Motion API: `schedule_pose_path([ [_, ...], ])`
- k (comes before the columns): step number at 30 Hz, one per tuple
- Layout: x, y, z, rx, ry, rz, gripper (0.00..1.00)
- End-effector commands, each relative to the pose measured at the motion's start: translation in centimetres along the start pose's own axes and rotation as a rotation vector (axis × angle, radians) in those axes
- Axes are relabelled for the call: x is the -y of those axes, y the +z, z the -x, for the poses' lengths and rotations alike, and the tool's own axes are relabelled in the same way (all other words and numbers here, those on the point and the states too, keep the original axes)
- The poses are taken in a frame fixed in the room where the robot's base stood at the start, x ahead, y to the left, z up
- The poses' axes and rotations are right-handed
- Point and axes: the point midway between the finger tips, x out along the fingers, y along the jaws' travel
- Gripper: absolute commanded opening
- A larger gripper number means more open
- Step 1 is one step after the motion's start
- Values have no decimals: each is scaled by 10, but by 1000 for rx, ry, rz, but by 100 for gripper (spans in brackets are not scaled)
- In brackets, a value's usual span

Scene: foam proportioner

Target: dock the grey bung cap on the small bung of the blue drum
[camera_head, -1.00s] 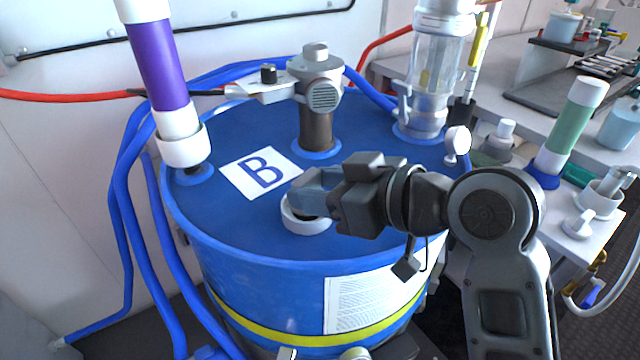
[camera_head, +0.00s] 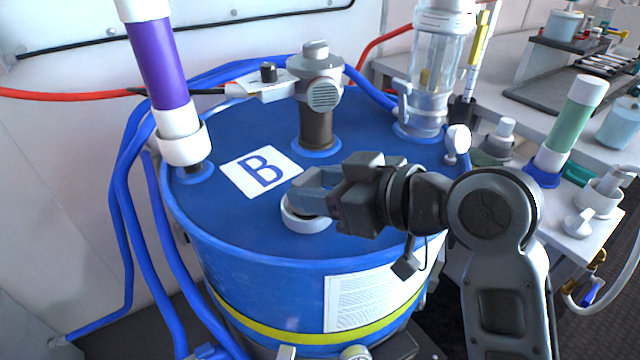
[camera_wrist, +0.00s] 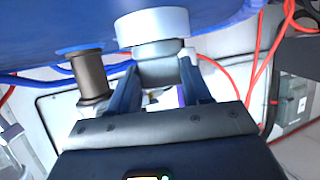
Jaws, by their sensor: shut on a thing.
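The blue drum (camera_head: 225,225), its lid marked B, stands in the middle of the head view. My gripper (camera_head: 306,188) reaches in from the right, low over the near part of the lid. In the wrist view my gripper (camera_wrist: 160,85) is shut on the narrow part of the grey bung cap (camera_wrist: 158,68). A wider pale ring (camera_wrist: 152,28) lies between that part and the blue lid. The same ring (camera_head: 303,222) shows under my fingers in the head view. The small bung is hidden, and I cannot tell whether the cap is seated on it.
A grey-headed pump fitting (camera_head: 316,120), a purple tube (camera_head: 160,65) and a clear cylinder (camera_head: 436,75) stand on the lid around my gripper. Blue hoses (camera_head: 125,210) run down the left. A cluttered bench (camera_head: 530,60) is at the right.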

Motion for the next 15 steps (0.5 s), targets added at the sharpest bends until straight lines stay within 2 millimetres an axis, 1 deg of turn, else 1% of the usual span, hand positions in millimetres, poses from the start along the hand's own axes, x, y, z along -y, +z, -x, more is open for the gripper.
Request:
schedule_pose_path([
  [15, 0, 9, -4, 0, 0, 0, 18],
])
